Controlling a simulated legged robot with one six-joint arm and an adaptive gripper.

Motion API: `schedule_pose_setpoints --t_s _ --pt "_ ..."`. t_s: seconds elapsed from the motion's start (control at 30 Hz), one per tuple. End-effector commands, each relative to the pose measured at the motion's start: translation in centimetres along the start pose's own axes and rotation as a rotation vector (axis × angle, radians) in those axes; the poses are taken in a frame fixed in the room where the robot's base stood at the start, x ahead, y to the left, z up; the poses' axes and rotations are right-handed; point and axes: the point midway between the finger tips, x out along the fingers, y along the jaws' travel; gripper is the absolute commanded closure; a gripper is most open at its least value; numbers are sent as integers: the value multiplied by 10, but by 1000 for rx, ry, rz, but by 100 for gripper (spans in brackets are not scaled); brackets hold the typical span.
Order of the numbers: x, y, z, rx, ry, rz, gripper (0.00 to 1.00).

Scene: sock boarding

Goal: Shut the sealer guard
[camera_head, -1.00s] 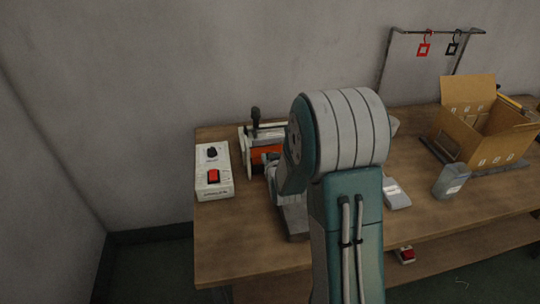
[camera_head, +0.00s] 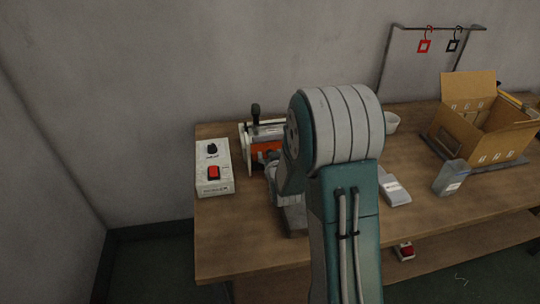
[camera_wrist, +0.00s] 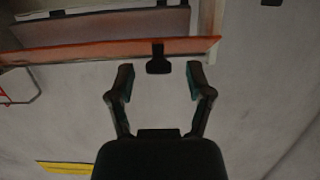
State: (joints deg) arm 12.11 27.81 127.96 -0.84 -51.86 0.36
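The sealer (camera_head: 247,143) stands at the back left of the bench in the head view, partly hidden by my arm. Its orange guard (camera_head: 268,148) shows at the front, and a black lever stands upright at its top. In the wrist view the orange guard (camera_wrist: 110,50) runs across the top, with a black tab (camera_wrist: 158,62) hanging from its edge. My gripper (camera_wrist: 159,75) is open and empty, its two fingertips apart on either side of the tab's lower end. I cannot tell the guard's exact angle.
A control box (camera_head: 214,168) with a black knob and red button sits left of the sealer. Right of my arm are a grey-white packet (camera_head: 396,193), a clear container (camera_head: 450,178), a white bowl (camera_head: 391,122) and an open cardboard box (camera_head: 480,125). A rack with two tags stands behind.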

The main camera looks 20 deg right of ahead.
Motion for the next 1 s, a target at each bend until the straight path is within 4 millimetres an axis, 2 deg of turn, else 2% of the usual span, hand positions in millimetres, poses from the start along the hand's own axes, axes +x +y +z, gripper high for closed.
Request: schedule_pose_setpoints --t_s 0.23,0.5,0.63,1.0 --pt "-7 0 0 0 0 0 33" --pt "-52 -1 0 -1 0 0 33" --pt "-68 -1 1 -1 -1 0 33" --pt "-74 -1 1 -1 -1 0 33"
